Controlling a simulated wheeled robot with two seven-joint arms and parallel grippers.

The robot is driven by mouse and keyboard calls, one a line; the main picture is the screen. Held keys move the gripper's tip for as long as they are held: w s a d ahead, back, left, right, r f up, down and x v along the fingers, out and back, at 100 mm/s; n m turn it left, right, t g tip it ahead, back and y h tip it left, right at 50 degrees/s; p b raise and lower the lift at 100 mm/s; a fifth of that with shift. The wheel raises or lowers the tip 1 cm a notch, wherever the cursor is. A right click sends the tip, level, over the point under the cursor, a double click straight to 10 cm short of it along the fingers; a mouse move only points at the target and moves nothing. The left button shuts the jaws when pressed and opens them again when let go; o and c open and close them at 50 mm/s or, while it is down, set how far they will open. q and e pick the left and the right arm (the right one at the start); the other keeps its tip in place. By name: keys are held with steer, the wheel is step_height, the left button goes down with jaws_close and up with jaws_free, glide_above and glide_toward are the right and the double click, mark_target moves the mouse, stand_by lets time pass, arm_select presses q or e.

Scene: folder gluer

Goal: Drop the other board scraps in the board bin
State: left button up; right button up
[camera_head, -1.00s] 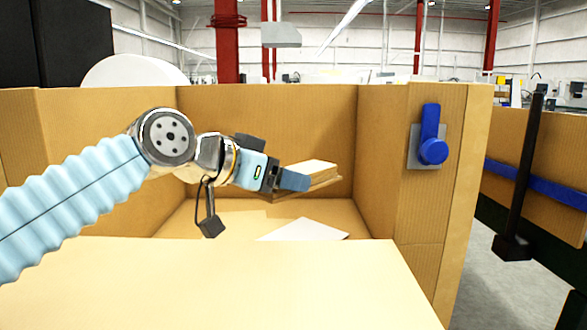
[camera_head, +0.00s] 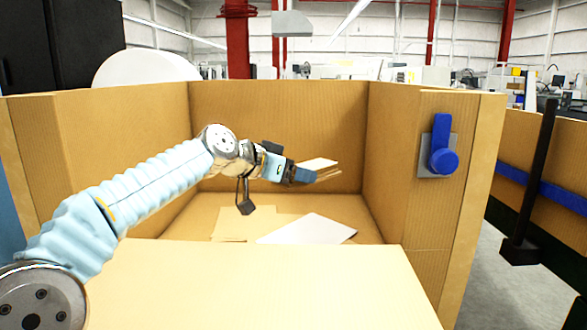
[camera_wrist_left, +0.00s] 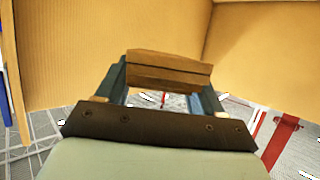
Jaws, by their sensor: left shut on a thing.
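My left gripper (camera_head: 305,174) reaches into the large cardboard board bin (camera_head: 280,125), above its floor. It is shut on a small stack of tan board scraps (camera_head: 320,164). The stack also shows in the left wrist view (camera_wrist_left: 168,70), between the two blue-grey fingers (camera_wrist_left: 165,84). Inside the bin, a pale sheet (camera_head: 308,229) and tan board pieces (camera_head: 238,224) lie flat on the floor, below the gripper. My right gripper is not in view.
A broad tan board surface (camera_head: 260,285) lies in front and hides the near part of the bin. A blue latch (camera_head: 442,158) sits on the bin's right side. Another cardboard-sided container with a blue band (camera_head: 565,197) and a black post (camera_head: 533,180) stand at right.

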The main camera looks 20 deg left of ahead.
arm_select(q)
steer(key=shift+w+a+f, duration=0.1)
steer(key=shift+w+a, duration=0.05)
steer(key=shift+w, duration=0.35)
steer(key=o, duration=1.1)
steer(key=b+v, duration=0.2)
steer(key=v, duration=1.2)
steer(key=shift+f, duration=0.1)
